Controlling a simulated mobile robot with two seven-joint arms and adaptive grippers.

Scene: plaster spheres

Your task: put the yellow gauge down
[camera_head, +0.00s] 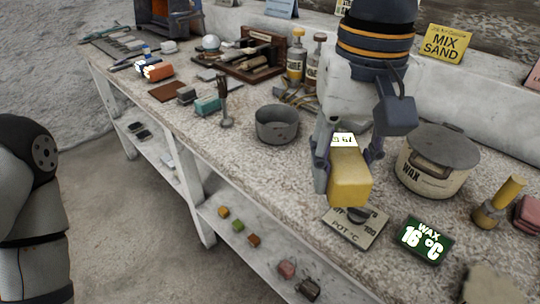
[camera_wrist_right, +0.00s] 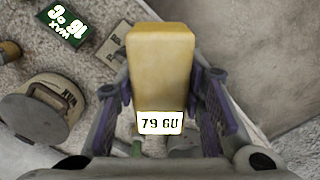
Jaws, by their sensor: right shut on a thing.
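The yellow gauge (camera_head: 347,181) is a yellow block with a small white display, held up over the bench. My right gripper (camera_head: 348,165) is shut on it, one finger on each side. In the right wrist view the gauge (camera_wrist_right: 162,75) sits between the fingers of the gripper (camera_wrist_right: 162,100), and its white display reads "79 GU". Below the gauge in the head view lies a flat plate (camera_head: 352,232) marked "POT °C", partly hidden by the gauge. My left gripper is not in view; only part of my left arm shows at the left edge.
A lidded pot marked WAX (camera_head: 432,170) stands to the right of the gauge. A green display (camera_head: 423,240) reads "WAX 16 °C". An open grey pot (camera_head: 277,126) stands to the left. Bare bench shows between this pot and the plate.

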